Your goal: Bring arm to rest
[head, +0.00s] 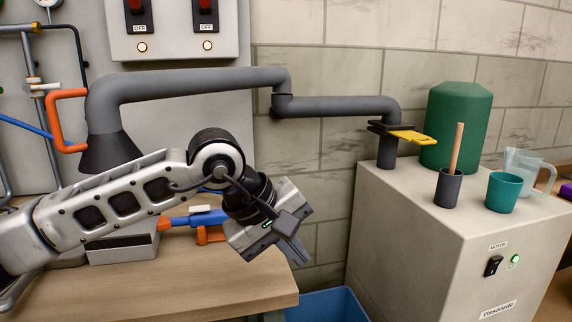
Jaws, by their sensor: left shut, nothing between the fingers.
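A dark grey jointed pipe arm (200,84) spans the picture from a cabinet at the right to the upper left. It bends at a joint (283,103) in the middle. Its flared hood (108,153) hangs at the left end, partly behind my left arm. An orange handle (57,115) sits beside the hood. A yellow lever (409,136) is on the pipe's upright part. My left gripper (292,247) is shut and empty, below the pipe joint and apart from it, in front of the bench's right end. My right gripper is not in view.
The cabinet (400,215) carries a green canister (457,125), a dark cup with a wooden stick (448,188), a teal cup (502,191) and a clear jug (528,167). A blue bin (330,305) stands below. The wooden bench (200,285) is bare in front.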

